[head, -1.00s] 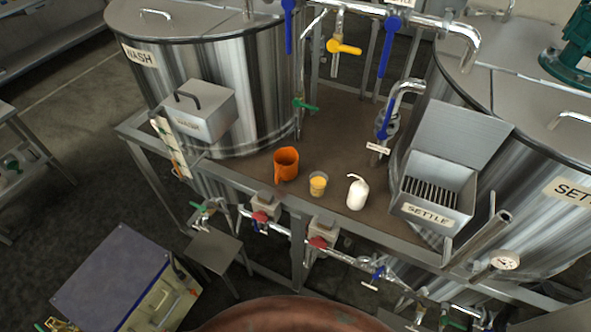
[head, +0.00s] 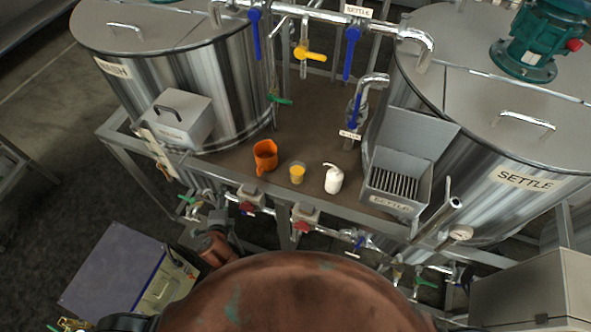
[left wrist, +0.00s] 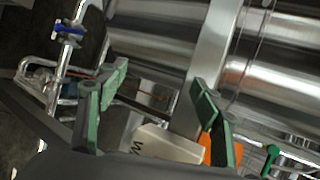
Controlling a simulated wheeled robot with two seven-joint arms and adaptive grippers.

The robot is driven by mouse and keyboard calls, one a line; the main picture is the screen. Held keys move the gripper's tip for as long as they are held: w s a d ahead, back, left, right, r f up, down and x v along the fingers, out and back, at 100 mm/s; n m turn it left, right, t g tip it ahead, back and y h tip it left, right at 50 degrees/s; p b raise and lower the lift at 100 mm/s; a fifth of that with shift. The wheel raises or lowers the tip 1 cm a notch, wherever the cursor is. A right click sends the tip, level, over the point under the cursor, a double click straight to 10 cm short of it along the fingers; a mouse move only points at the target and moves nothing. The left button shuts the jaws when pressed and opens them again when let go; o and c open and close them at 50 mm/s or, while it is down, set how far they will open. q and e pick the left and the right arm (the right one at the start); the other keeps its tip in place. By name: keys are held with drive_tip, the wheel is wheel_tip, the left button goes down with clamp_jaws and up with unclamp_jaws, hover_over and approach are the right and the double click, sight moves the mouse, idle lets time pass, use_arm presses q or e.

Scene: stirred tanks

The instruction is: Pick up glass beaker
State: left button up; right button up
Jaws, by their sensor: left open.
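The glass beaker (head: 297,172), a small clear cup with yellow content, stands upright on the brown bench top between an orange jug (head: 265,157) and a white bottle (head: 333,179). I cannot make out the beaker in the left wrist view. There my left gripper (left wrist: 158,80) is open and empty, its two green-padded fingers well apart. The orange jug (left wrist: 222,150) shows partly behind its right finger. In the head view the left gripper cannot be made out. My right gripper is in neither view.
Steel tanks stand left (head: 172,75) and right (head: 500,150) of the bench. A closed grey box (head: 178,122) and an open ribbed box (head: 397,180) flank the small items. Pipes and valves (head: 303,52) run behind; more valves (head: 303,222) line the front below the bench edge.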

use_arm(q)
drive_tip(key=w+d+r+m+t, duration=0.2)
drive_tip(key=d+r+m, duration=0.1)
drive_tip(key=r, duration=0.7)
wheel_tip(320, 180, up, 6)
drive_tip(key=m+t+h+p, duration=0.1)
drive_tip(key=m+h, duration=0.9)
drive_tip(key=m, duration=1.1)
hover_over(293, 179)
drive_tip(key=v, duration=0.5)
wheel_tip(293, 179, down, 8)
drive_tip(key=b, duration=0.6)
drive_tip(key=shift+f+b, duration=0.25)
drive_tip(key=shift+b, duration=0.05)
drive_tip(key=shift+w+d+r+p, duration=0.25)
drive_tip(key=shift+w+d+p, duration=0.1)
drive_tip(key=shift+w, duration=0.2)
drive_tip(key=x, duration=0.6)
drive_tip(key=shift+w+d, duration=0.1)
drive_tip(key=shift+c, duration=0.7)
